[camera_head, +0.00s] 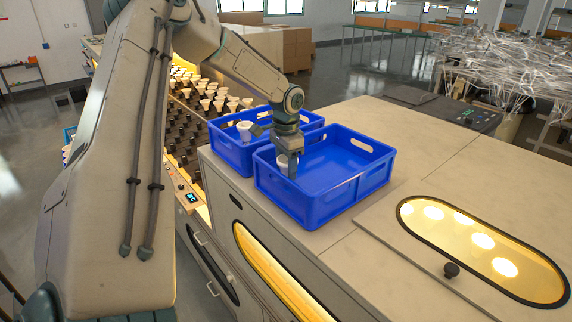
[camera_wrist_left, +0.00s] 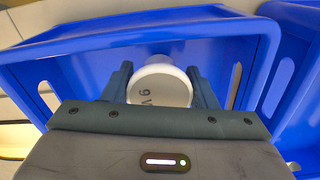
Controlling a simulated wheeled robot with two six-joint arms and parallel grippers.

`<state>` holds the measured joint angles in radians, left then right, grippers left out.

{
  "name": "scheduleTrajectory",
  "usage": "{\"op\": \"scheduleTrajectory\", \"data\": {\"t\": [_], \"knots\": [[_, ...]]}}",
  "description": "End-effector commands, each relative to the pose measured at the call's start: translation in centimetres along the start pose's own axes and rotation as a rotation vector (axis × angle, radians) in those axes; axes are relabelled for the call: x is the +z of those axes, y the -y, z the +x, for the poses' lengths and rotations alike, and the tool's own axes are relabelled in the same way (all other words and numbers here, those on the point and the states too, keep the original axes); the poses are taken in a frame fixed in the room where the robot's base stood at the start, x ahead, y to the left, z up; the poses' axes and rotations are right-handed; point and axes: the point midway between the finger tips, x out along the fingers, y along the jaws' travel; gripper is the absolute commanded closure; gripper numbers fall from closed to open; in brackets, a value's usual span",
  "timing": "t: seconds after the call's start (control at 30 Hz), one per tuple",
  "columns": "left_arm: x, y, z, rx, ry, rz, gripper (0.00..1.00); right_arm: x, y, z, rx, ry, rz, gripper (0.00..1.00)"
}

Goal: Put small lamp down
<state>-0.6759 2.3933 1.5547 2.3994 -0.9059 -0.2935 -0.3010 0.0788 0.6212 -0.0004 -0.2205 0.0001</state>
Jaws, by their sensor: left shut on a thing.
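My left gripper (camera_head: 287,170) points down inside the left end of the front blue crate (camera_head: 345,190). It is shut on a small white lamp (camera_head: 282,161), which the fingers partly hide in the head view. In the left wrist view the lamp (camera_wrist_left: 160,86) shows its round white face with dark marks, between the two fingers of the gripper (camera_wrist_left: 161,88). Blue crate walls (camera_wrist_left: 100,45) surround it there. I cannot tell whether the lamp touches the crate floor. The rest of the front crate looks empty. My right gripper is not in view.
A second blue crate (camera_head: 228,152) stands behind, holding another white lamp (camera_head: 244,129). A rack of white lamps (camera_head: 215,100) is at the left.

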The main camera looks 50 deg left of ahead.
Motion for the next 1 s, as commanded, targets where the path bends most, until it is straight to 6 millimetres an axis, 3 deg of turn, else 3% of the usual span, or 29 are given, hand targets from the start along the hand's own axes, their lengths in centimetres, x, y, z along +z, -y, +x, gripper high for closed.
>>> {"op": "scheduleTrajectory", "data": {"t": [0.03,0.07,0.13,0.17,0.53,0.6,1.0], "knots": [[0.0,0.0,0.4,0.0,0.0,0.0,0.74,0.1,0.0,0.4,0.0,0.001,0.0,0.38],[0.0,0.0,0.2,0.0,0.0,0.0,0.41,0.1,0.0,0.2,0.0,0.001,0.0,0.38],[0.0,0.0,0.1,0.0,0.0,0.0,0.28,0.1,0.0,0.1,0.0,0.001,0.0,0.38],[0.0,0.0,0.1,0.0,0.0,0.0,0.26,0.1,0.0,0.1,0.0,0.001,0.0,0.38],[0.0,0.0,-0.5,0.0,0.0,0.0,0.26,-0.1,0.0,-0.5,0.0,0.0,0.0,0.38],[-0.1,0.0,-0.9,-0.001,-0.003,0.0,0.26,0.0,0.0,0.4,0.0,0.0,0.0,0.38],[-0.1,0.0,-8.9,-0.003,-0.004,-0.001,0.26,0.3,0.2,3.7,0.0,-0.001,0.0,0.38]]}}
